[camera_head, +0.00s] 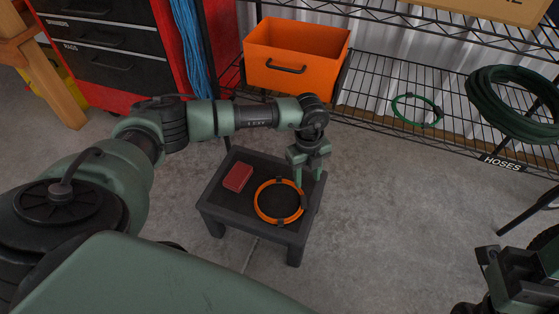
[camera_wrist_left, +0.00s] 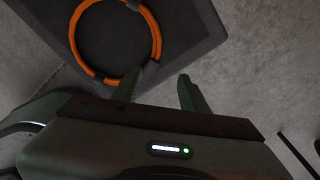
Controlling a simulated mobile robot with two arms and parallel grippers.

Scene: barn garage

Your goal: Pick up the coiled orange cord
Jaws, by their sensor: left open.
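The coiled orange cord (camera_head: 257,203) lies flat as a ring with dark ties on a small dark stool (camera_head: 225,212). It also shows at the top of the left wrist view (camera_wrist_left: 157,38), partly cut off by the frame edge. My left gripper (camera_head: 308,178) is open and empty, above the stool's right side, just right of the ring. In the left wrist view its fingers (camera_wrist_left: 168,76) are apart, with the ring beyond and left of them. My right gripper (camera_head: 515,278) is partly seen at the lower right, far from the cord; its jaws are unclear.
A red box (camera_head: 238,177) lies left of the cord on the stool. Behind stand a wire shelf with an orange bin (camera_head: 296,55), a green coil (camera_head: 417,111), dark green hoses (camera_head: 500,105) and a red drawer cabinet (camera_head: 105,50). The floor right of the stool is clear.

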